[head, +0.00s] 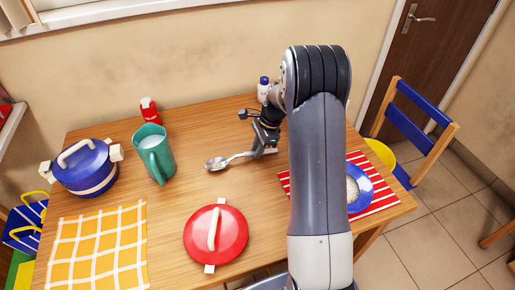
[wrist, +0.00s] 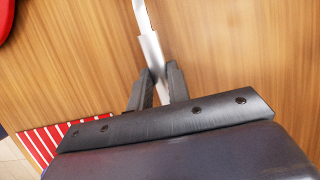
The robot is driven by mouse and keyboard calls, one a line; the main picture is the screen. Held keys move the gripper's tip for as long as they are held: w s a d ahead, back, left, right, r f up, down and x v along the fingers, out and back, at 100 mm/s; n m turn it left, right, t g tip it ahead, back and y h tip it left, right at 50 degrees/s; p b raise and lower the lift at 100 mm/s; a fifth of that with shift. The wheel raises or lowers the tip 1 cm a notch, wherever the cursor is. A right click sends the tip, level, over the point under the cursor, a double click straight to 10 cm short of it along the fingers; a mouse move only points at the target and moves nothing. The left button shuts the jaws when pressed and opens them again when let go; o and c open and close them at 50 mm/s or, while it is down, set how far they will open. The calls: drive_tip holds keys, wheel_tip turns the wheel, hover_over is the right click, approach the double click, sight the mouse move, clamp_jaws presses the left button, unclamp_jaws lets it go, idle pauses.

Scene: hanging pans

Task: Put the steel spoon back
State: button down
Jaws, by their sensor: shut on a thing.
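The steel spoon (head: 219,162) is at the middle of the wooden table, its bowl pointing left in the head view. My gripper (head: 268,150) is shut on the end of its handle. In the wrist view the spoon's handle (wrist: 149,45) runs up from between the two fingertips of my gripper (wrist: 157,78), and its bowl is out of frame. The spoon is at or just above the table top; I cannot tell which.
A teal pitcher (head: 155,155), a blue pot (head: 86,168) and a red bottle (head: 150,112) stand to the left. A blue-rimmed plate (head: 362,190) sits on a red striped mat (head: 386,195) at right, partly behind my arm. A yellow checked cloth (head: 98,245) lies front left.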

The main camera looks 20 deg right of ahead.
drive_tip(key=c, duration=1.3)
unclamp_jaws()
drive_tip(key=shift+c, duration=0.2)
drive_tip(key=v, duration=1.2)
drive_tip(key=shift+r, duration=0.1)
